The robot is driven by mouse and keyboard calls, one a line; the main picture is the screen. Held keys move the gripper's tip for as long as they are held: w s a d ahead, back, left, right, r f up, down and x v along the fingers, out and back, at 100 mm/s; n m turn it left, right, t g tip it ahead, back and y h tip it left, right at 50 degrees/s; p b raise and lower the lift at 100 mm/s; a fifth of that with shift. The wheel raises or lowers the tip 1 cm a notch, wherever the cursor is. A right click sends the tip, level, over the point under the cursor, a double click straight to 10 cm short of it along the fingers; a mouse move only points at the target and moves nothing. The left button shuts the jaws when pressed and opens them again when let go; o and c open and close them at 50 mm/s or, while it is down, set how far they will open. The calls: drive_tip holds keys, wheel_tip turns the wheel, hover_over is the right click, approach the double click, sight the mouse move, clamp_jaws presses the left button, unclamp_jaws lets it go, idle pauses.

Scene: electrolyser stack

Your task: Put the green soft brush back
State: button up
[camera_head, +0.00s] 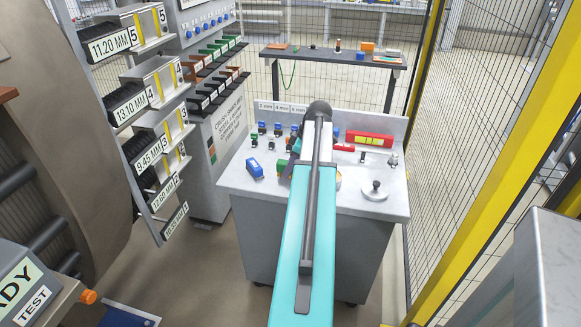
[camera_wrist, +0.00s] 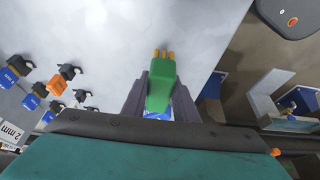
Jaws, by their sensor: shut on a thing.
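The green brush (camera_wrist: 161,85) has a green block body with several short orange tips at its far end. In the wrist view my gripper (camera_wrist: 160,92) is shut on its body, with one dark jaw on each side. Grey worktop shows behind the brush. In the head view a green piece (camera_head: 283,168) shows beside my arm over the cart top; I take it for the same brush. My arm hides most of my gripper there. I cannot tell how high the brush is above the worktop.
The grey cart (camera_head: 236,184) carries a blue block (camera_head: 254,167), several small blue and black pieces, a red-and-yellow level (camera_head: 369,138) and a round knobbed piece (camera_head: 375,190). Labelled racks (camera_head: 150,85) stand left. A yellow-framed mesh fence (camera_head: 480,170) stands right.

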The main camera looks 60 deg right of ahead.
drive_tip(key=shift+f, duration=0.45)
drive_tip(key=shift+f, duration=0.2)
drive_tip(key=o, duration=1)
drive_tip(key=shift+o, duration=0.2)
drive_tip(key=shift+r, duration=0.15)
drive_tip(key=b+v, duration=0.1)
drive_tip(key=v, duration=1.1)
drive_tip(key=shift+r, duration=0.1)
